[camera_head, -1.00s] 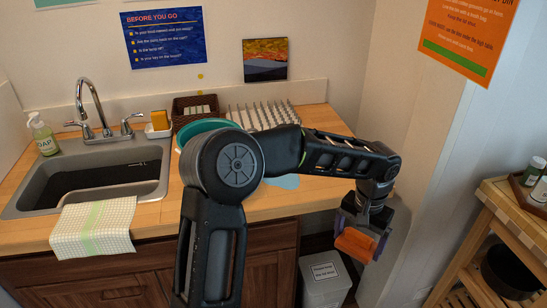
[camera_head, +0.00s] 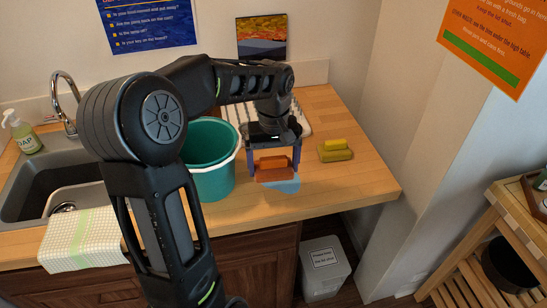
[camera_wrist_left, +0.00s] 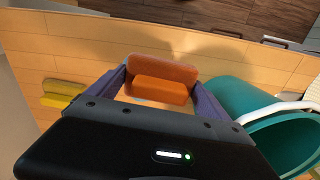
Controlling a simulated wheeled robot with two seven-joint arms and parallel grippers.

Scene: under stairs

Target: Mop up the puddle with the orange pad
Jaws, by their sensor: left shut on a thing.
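My left gripper (camera_head: 275,160) is shut on the orange pad (camera_head: 274,171), which spans between its two purple fingers. The pad also shows in the left wrist view (camera_wrist_left: 162,80), with the fingers (camera_wrist_left: 160,85) on either side. The puddle (camera_head: 287,186) is a pale blue patch on the wooden counter, showing just in front of and beneath the pad. Part of it is hidden by the pad. I cannot tell whether the pad touches the counter. My right gripper is not in view.
A teal bucket (camera_head: 215,182) stands close left of the pad. A yellow sponge-like block (camera_head: 335,152) lies to its right, and a drying rack (camera_head: 234,108) is behind. The sink (camera_head: 30,195) and a checked towel (camera_head: 78,240) are at left. The counter's right end (camera_head: 360,180) is clear.

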